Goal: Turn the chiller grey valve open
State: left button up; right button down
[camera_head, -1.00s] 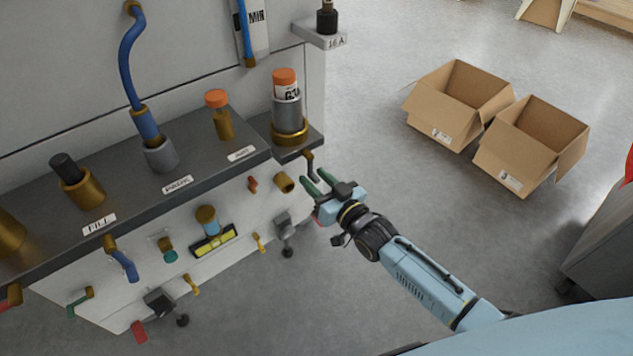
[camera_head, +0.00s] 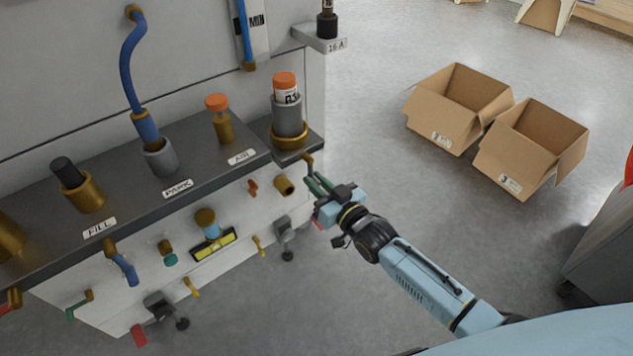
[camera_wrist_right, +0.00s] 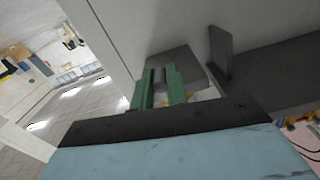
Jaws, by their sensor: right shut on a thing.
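My right gripper (camera_head: 317,184) is at the right end of the washer's front, just below the shelf corner. Its green fingers are close together on the grey valve handle (camera_wrist_right: 177,60), a dark grey piece at the fingertips in the right wrist view, where the gripper (camera_wrist_right: 158,76) also shows. In the head view the fingers cover most of the handle, and a brass stem (camera_head: 308,160) shows just above them. How far the valve is turned cannot be told. My left gripper is out of view.
The dark shelf (camera_head: 125,210) holds brass fittings, a blue hose and an orange-capped bottle (camera_head: 286,105). Several small coloured valves sit on the front below it. Two open cardboard boxes (camera_head: 440,110) (camera_head: 510,160) stand on the floor at right. The floor between is clear.

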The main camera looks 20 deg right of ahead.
jog(key=shift+d+n, duration=0.1)
jog(key=shift+n, duration=0.2)
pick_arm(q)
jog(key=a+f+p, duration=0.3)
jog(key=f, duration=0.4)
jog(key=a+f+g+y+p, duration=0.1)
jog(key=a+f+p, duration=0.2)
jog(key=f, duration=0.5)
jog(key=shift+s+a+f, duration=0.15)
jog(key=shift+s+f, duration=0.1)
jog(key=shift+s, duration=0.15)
pick_arm(e)
jog(key=w+d+r+n, duration=0.1)
jog(key=d+r+n, duration=0.4)
jog(key=n, duration=1.2)
jog(key=shift+w+r, duration=0.25)
jog(key=shift+w, duration=0.15)
jog(key=c, duration=1.4)
grip_release()
jog(key=shift+a, duration=0.1)
jog(key=shift+s, duration=0.1)
